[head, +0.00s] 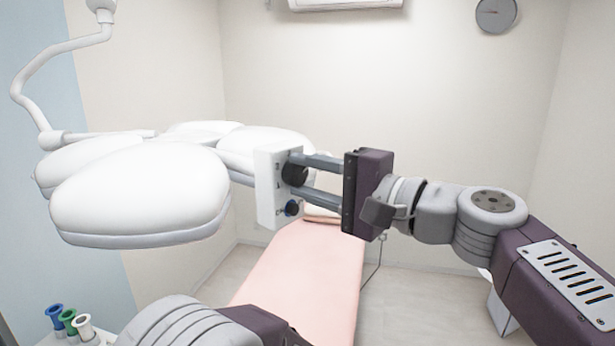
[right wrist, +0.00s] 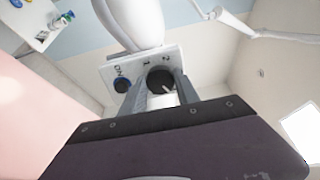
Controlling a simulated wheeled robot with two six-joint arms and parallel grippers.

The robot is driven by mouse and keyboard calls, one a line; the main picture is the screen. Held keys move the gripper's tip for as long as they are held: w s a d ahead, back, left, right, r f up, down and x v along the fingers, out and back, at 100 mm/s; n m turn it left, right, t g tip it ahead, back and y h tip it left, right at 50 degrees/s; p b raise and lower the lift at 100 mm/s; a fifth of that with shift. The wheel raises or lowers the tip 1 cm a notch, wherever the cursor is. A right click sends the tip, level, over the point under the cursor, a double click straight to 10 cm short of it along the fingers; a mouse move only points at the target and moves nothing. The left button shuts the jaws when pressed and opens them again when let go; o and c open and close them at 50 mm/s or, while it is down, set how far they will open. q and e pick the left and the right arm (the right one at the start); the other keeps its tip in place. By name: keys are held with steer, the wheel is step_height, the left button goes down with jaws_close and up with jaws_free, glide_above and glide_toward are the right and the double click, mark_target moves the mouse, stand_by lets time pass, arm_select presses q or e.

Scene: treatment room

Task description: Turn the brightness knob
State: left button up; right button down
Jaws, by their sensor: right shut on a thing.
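A white control box (head: 268,196) is attached to the surgical lamp (head: 140,195). A round black knob (head: 294,171) sticks out of its face, with number marks around it in the right wrist view (right wrist: 160,79). My left gripper is out of view.
A pink treatment bed (head: 315,275) stands below the lamp. Coloured tubes (head: 68,320) stand at the bottom left. The lamp's white arm (head: 32,62) comes down at the upper left. The space right of the box, above my right arm, is clear.

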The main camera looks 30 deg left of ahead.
steer(key=c, duration=0.9)
jaws_free()
steer(key=shift+a, duration=0.1)
steer(key=s+d+b, duration=0.1)
steer(key=d+b, duration=0.2)
steer(key=d, duration=0.6)
steer(key=shift+s, duration=0.4)
steer(key=shift+a, duration=0.1)
